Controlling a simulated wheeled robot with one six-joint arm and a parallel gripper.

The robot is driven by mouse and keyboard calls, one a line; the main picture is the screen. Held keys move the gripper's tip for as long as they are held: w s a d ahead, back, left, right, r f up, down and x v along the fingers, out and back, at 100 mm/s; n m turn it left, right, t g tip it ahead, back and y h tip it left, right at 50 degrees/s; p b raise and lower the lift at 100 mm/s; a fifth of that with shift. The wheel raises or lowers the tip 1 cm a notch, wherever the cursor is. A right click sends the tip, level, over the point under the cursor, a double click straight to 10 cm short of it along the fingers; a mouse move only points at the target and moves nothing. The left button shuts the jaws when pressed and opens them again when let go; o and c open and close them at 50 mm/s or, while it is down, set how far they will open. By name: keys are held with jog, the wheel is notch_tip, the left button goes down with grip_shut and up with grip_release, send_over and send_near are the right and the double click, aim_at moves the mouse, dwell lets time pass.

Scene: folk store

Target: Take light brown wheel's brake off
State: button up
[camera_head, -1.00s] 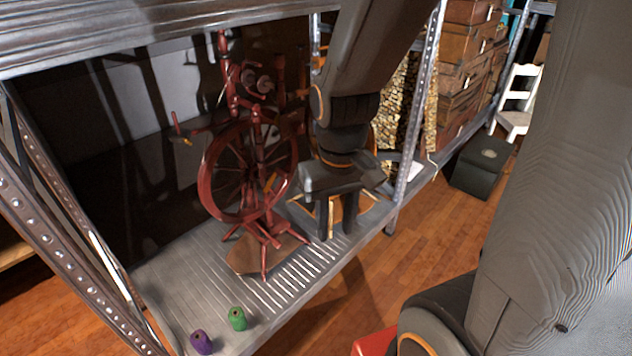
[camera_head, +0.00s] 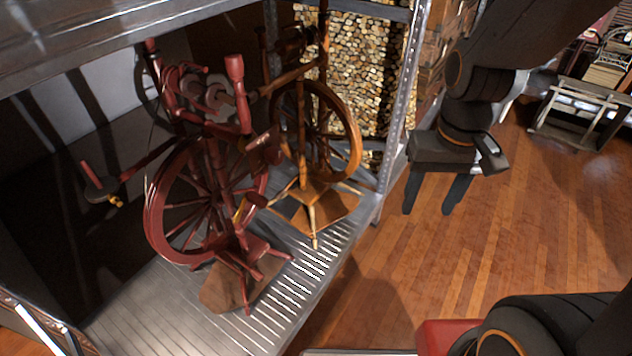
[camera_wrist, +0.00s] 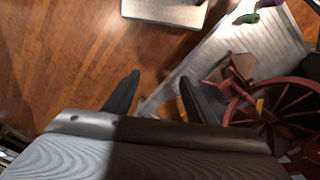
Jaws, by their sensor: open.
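A light brown spinning wheel (camera_head: 352,150) stands on the metal shelf, behind and right of a dark red spinning wheel (camera_head: 152,215). Its wheel, spokes and legs show, but its upper parts are partly overlapped by the red one, and I cannot make out its brake. My gripper (camera_head: 432,205) is open and empty over the floor, right of the shelf post and apart from both wheels. In the wrist view my gripper (camera_wrist: 160,88) points at the floor and shelf edge, with the red wheel (camera_wrist: 280,112) at the right.
The metal shelf (camera_head: 130,325) has an upright post (camera_head: 405,95) between the light brown wheel and my gripper. Stacked logs (camera_head: 350,60) stand behind.

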jog(key=w+a+f+n+t+b, duration=0.1)
jog(key=w+f+n+t+b, duration=0.15)
jog(key=w+f+b, duration=0.9)
jog(key=n+t+y+b, duration=0.6)
jog(key=n+y+b, duration=0.4)
jog(key=b, duration=1.9)
send_near(281, 193)
jog(key=shift+m, duration=0.25)
jog(key=b+x, duration=0.2)
jog(key=x, duration=0.6)
jog(key=shift+w+f+b, duration=0.1)
jog(key=shift+f+b, duration=0.1)
jog(key=shift+b, duration=0.1)
jog(key=c, duration=1.4)
jog(key=shift+a, duration=0.1)
